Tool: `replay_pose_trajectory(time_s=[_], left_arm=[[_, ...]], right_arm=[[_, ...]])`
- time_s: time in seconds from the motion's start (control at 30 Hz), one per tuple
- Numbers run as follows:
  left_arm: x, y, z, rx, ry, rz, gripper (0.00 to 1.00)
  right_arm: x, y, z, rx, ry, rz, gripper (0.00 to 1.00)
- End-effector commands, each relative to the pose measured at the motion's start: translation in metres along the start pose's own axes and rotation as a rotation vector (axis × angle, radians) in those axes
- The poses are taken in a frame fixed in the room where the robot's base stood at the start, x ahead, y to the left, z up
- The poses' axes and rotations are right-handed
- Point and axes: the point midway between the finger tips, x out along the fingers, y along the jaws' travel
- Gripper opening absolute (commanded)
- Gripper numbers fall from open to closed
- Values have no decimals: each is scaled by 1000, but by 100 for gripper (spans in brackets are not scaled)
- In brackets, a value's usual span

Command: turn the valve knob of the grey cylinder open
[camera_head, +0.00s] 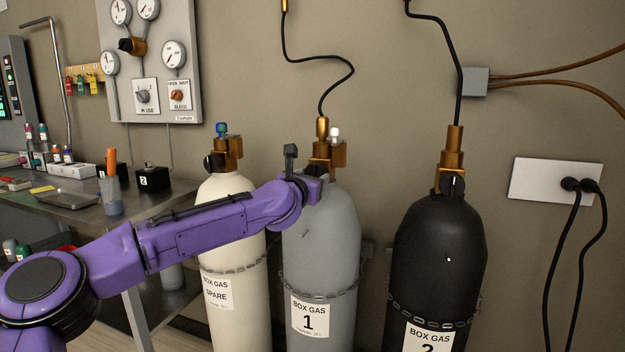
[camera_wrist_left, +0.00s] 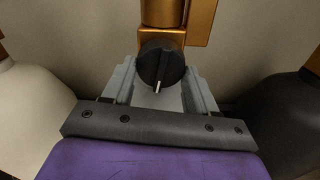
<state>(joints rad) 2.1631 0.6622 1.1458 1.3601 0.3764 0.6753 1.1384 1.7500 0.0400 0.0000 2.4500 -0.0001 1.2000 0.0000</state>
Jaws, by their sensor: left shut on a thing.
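The grey cylinder (camera_head: 325,240), labelled BOX GAS 1, stands upright between a cream and a black cylinder. Its brass valve (camera_head: 338,155) is on top and also shows in the left wrist view (camera_wrist_left: 200,22). In the left wrist view the round black valve knob (camera_wrist_left: 160,62) has a white pointer line aimed downward, slightly left. My left gripper (camera_wrist_left: 161,74) has its two grey fingers on either side of the knob, shut on it. In the head view my purple left arm reaches from the lower left and the wrist hides this knob. My right gripper is not in view.
The cream spare cylinder (camera_head: 226,235) stands close on the left, the black cylinder (camera_head: 440,245) on the right. Chains (camera_head: 330,299) run across the cylinders. A gauge panel (camera_head: 153,60) hangs on the wall, above a bench with a black box (camera_head: 152,179). A thin black hose (camera_head: 335,85) rises from the grey cylinder's valve.

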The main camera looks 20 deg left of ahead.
Motion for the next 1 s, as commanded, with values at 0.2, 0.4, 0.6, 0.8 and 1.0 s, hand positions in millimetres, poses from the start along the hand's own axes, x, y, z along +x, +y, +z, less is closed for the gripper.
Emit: replay_pose_trajectory(time_s=[0.2,0.4,0.6,0.8,1.0], left_arm=[[0,0,0,0,0,1,81],[-2,0,0,1,-1,0,81],[-36,0,-1,0,-4,-2,81],[-83,1,-1,0,-3,0,81],[-104,0,0,1,-1,0,81]], right_arm=[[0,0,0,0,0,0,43],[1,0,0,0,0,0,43],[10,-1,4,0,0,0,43],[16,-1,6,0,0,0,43],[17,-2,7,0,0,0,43]])
